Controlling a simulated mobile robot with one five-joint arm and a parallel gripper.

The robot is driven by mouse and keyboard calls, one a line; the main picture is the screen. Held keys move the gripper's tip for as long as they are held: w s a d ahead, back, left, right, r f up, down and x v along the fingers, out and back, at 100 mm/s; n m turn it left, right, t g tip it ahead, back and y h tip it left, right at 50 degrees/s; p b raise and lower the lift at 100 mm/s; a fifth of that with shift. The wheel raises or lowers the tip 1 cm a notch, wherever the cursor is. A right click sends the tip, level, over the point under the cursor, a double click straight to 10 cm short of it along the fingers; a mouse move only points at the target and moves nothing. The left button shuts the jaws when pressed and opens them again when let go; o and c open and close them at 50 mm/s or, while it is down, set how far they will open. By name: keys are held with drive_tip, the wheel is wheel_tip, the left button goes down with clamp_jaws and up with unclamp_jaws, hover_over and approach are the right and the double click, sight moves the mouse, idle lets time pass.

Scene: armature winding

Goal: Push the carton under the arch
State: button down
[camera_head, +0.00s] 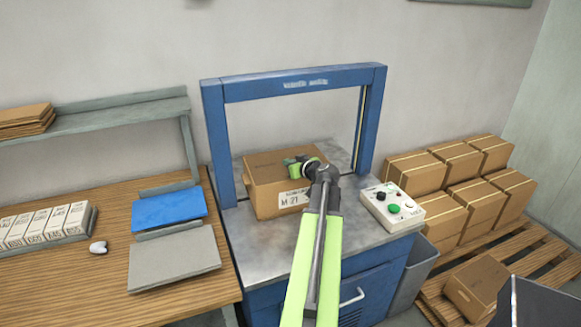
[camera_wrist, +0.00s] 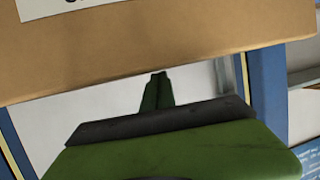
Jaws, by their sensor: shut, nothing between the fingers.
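The brown carton (camera_head: 266,188) stands upright on the grey metal table (camera_head: 262,242), at the opening of the blue arch (camera_head: 290,84). A white label marked "M 21" is on its front. How far it sits beneath the arch is hard to tell. My gripper (camera_head: 302,166) is over the carton's upper right part, hiding some of it. In the wrist view, the carton (camera_wrist: 160,45) fills the top of the picture, and my shut, empty gripper (camera_wrist: 157,88) points towards its edge. I cannot tell whether they touch.
A control box (camera_head: 392,206) with green and black buttons sits on the table's right. A wooden bench (camera_head: 110,270) with a blue tray (camera_head: 170,209) is at the left. Several cartons (camera_head: 460,180) are stacked on a pallet at the right. A grey bin (camera_head: 416,265) stands beside the table.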

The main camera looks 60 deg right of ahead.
drive_tip(key=shift+s+a+f, duration=0.1)
drive_tip(key=shift+a+f, duration=0.1)
drive_tip(key=shift+f, duration=0.1)
